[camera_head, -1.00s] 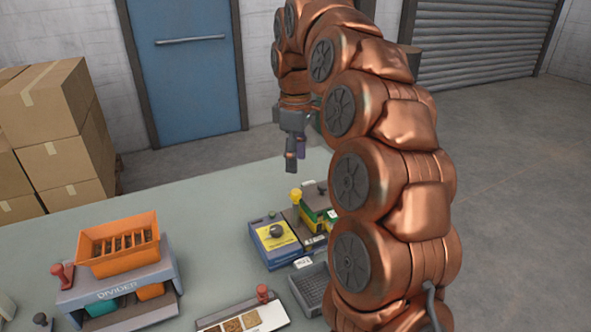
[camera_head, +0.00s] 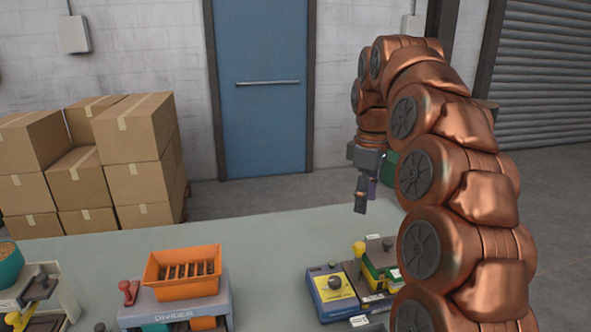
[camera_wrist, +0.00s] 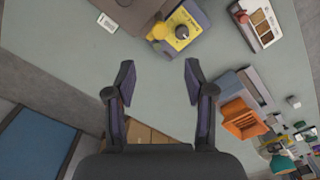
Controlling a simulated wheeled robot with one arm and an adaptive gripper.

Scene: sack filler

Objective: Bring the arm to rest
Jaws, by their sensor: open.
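My copper-coloured arm arches up on the right of the head view. My gripper (camera_head: 363,203) hangs from its end, pointing down over the far part of the table (camera_head: 260,229). In the wrist view my gripper (camera_wrist: 160,85) has its two dark fingers spread wide apart, with only bare grey-green table top between them. It is open and empty, and it touches nothing that I can see.
A blue and yellow box with a black knob (camera_head: 335,283) stands near my gripper. The orange bin (camera_head: 183,270) sits on the divider stand (camera_head: 147,309). Stacked cartons (camera_head: 138,150) and a blue door (camera_head: 262,120) are behind the table.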

